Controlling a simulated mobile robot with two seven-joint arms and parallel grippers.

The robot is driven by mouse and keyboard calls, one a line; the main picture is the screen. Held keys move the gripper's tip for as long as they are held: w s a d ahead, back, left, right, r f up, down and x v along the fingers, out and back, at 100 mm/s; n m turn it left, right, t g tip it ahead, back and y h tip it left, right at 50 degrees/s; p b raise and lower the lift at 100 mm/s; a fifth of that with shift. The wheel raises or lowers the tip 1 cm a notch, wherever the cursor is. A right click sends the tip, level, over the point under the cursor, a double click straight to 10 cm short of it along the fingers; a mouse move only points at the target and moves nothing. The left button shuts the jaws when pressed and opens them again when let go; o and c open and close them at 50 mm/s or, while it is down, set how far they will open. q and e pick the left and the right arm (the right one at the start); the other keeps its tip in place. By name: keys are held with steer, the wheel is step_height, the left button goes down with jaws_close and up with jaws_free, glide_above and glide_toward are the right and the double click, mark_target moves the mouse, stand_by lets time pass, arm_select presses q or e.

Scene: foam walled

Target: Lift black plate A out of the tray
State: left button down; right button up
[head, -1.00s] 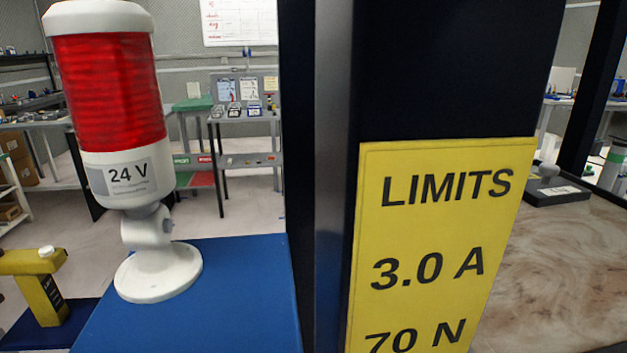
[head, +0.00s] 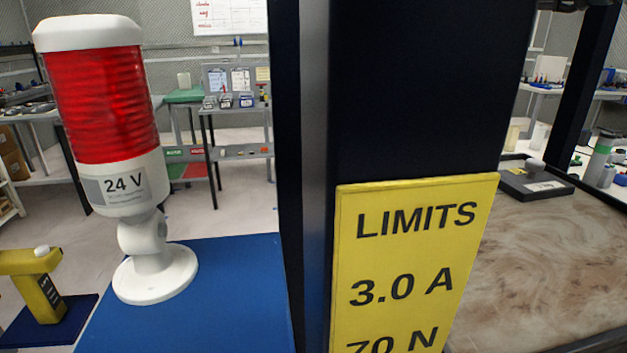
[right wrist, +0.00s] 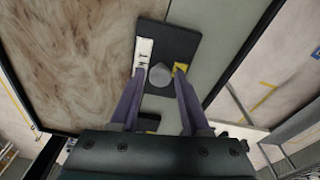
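A black plate (head: 520,187) with a pale round knob and a white label lies at the right of the head view, at the back of a brown marbled surface (head: 550,260). I cannot read a letter A on it. The plate also shows in the right wrist view (right wrist: 181,42), with its knob (right wrist: 160,75) between my fingers in the picture. My right gripper (right wrist: 160,72) is open, its two purple-grey fingers apart. I cannot tell its height above the knob. I cannot tell whether the dark-rimmed marbled surface is the tray. My left gripper is not in view.
A dark post with a yellow LIMITS sign (head: 410,260) blocks the middle of the head view. A red-and-white 24 V lamp (head: 105,110) stands on a blue surface (head: 230,290) at left. Another dark piece (right wrist: 148,123) shows partly behind the fingers in the wrist view.

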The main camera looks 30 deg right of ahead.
jaws_close()
steer(key=shift+r, duration=0.1)
stand_by(0.9)
